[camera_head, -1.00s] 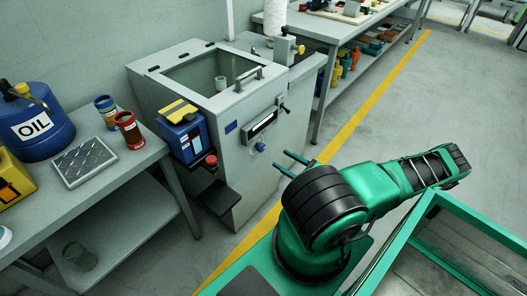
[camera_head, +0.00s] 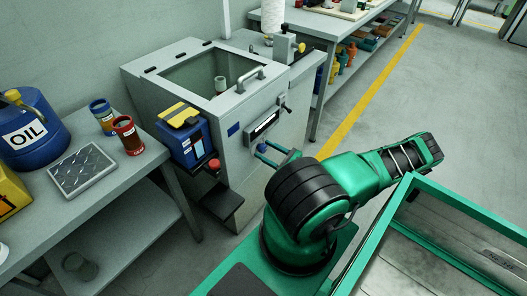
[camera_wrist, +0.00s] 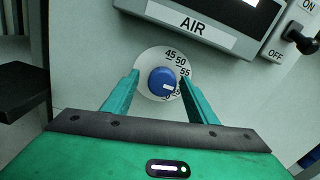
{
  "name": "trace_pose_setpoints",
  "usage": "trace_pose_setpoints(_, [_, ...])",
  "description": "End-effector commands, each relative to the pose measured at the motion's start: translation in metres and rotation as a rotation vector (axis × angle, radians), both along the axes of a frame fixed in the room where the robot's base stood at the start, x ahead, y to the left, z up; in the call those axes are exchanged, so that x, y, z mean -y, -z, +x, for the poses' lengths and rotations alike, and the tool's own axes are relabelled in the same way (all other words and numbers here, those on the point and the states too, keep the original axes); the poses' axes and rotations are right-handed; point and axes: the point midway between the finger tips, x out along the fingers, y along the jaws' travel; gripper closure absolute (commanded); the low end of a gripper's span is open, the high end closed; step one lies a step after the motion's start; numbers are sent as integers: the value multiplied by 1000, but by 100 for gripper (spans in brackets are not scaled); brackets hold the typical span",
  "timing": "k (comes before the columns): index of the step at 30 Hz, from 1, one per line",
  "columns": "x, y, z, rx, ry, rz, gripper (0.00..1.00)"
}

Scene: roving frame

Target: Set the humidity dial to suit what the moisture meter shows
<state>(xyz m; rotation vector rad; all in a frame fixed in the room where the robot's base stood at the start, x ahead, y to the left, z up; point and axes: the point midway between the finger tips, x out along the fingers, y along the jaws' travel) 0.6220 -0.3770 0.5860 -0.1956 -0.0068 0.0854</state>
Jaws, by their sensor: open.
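The humidity dial is a blue knob (camera_wrist: 162,82) on a white disc on the cabinet front; it also shows small in the head view (camera_head: 261,148). The numbers 45, 50 and 55 are readable; higher ones are partly hidden. Its white mark points right. My gripper (camera_wrist: 161,84) is open, one green finger on each side of the knob; contact cannot be told. In the head view my gripper (camera_head: 266,150) reaches the cabinet front. A blue device with a yellow top (camera_head: 186,135) may be the moisture meter; its reading is not legible.
A display labelled AIR (camera_wrist: 194,27) sits above the dial, with an ON/OFF lever (camera_wrist: 302,40) at right. The cabinet (camera_head: 240,120) has a window with a handle and a red button (camera_head: 214,164) at left. A bench (camera_head: 85,200) holds an oil can (camera_head: 35,140) and cups.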

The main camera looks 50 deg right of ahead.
Motion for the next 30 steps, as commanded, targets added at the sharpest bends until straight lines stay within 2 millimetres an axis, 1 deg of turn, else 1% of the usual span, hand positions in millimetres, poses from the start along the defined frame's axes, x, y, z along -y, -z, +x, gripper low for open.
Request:
trace_pose_setpoints(2, [3,0,-2,0,4,-1,48])
trace_pose_setpoints(3, [3,0,-2,0,5,-1,52])
trace_pose_setpoints(5, [4,0,-3,-1,7,0,67])
trace_pose_setpoints(6, [5,0,-3,0,8,0,76])
trace_pose_setpoints(8, [5,0,-4,0,8,0,89])
trace_pose_setpoints(15, [6,1,-5,0,9,-9,89])
trace_pose_setpoints(20, [6,1,-5,1,9,-53,89])
trace_pose_setpoints(26, [6,1,-5,12,9,-176,89])
trace_pose_setpoints(30, [5,2,-5,21,7,-297,89])
